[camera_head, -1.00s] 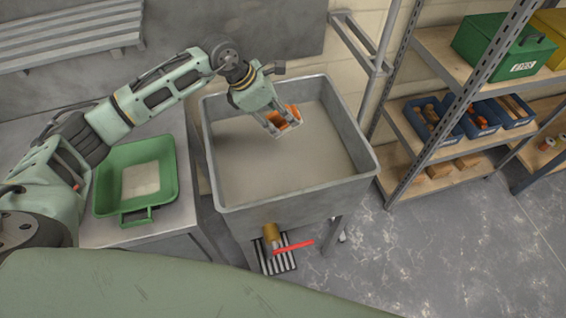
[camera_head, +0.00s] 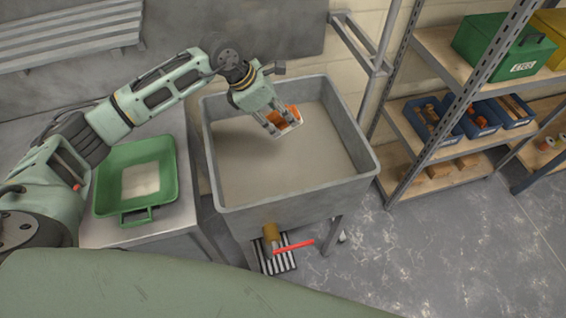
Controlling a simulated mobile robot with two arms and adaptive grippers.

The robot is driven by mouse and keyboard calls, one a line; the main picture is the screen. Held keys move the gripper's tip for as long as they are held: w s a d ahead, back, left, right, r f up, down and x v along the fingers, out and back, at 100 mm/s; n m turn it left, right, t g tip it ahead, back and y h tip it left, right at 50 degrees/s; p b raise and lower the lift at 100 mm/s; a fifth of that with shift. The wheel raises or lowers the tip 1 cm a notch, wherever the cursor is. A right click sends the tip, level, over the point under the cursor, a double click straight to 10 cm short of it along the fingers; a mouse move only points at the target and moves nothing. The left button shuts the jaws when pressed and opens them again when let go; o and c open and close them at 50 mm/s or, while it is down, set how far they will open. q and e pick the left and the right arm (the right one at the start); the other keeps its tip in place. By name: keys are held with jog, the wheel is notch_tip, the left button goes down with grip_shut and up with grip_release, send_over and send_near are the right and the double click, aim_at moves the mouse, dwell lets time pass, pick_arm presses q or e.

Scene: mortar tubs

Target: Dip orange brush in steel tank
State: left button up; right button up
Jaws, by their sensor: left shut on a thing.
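The steel tank (camera_head: 290,198) stands on legs in the middle of the head view, with grey-brown material inside. My left gripper (camera_head: 282,128) is over the back part of the tank, pointing down. It is shut on the orange brush (camera_head: 289,113), whose orange body shows between and behind the fingers. The lower end of the brush is near the material, but I cannot tell whether it touches it. My right gripper is not in view.
A green tray (camera_head: 172,186) with a pale patch lies on the grey table left of the tank. A valve with a red handle (camera_head: 294,246) sticks out of the tank's front. Shelves (camera_head: 440,180) with blue bins and a green box (camera_head: 500,48) stand at the right.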

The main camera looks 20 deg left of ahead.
pick_arm(q)
jog(key=shift+r, duration=0.1)
jog(key=shift+r+p, duration=0.9)
jog(key=shift+r, duration=1.05)
